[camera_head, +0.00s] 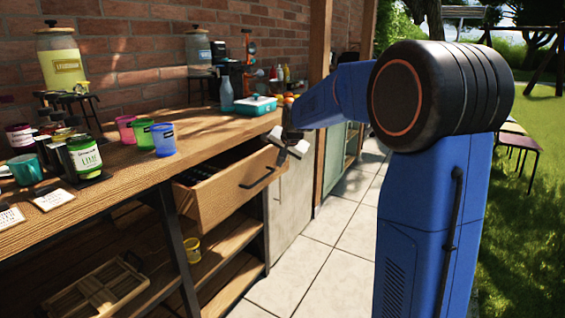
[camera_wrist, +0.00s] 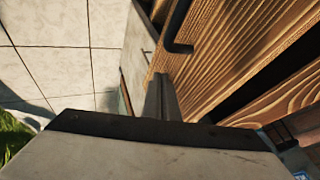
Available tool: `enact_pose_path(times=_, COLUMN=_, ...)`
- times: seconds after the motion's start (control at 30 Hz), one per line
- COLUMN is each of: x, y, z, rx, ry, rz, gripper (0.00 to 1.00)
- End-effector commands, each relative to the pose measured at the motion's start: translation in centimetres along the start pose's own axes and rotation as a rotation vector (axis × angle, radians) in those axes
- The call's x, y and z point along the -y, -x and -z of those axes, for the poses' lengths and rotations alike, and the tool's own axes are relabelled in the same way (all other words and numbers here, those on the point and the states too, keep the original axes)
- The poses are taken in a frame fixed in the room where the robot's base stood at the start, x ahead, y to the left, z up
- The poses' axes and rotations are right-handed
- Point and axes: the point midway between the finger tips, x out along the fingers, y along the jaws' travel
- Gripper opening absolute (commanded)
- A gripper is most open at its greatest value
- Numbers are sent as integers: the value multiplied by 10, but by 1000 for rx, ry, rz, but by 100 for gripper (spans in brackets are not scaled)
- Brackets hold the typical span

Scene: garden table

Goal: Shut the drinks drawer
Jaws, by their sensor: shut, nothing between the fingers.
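The drinks drawer (camera_head: 228,198) is pulled out from under the wooden counter, with dark contents showing inside it. Its black bar handle (camera_head: 257,178) is on the front face. My gripper (camera_head: 290,152) is shut and empty, just beyond the far end of the drawer front in the head view. In the wrist view my gripper's closed fingers (camera_wrist: 160,97) point toward the edge of the wooden drawer front (camera_wrist: 215,65), with the handle (camera_wrist: 178,45) close by. Whether the fingers touch the wood I cannot tell.
The counter (camera_head: 120,165) carries pink, green and blue cups (camera_head: 163,139), jars, a teal box (camera_head: 255,104) and a drink dispenser (camera_head: 61,60). Open shelves below hold a wooden crate (camera_head: 95,290) and a yellow cup (camera_head: 193,250). The paved floor (camera_head: 325,245) in front is clear.

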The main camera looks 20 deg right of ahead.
Motion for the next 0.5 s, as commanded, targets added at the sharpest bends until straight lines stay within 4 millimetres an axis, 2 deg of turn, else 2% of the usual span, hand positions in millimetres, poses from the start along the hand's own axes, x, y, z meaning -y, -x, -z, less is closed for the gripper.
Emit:
enact_pose_path(times=0.17, x=5, y=-3, z=0, rx=1, ry=1, rz=1, gripper=0)
enact_pose_path(times=0.5, x=64, y=-34, z=-1, rx=2, ry=3, rz=1, gripper=0)
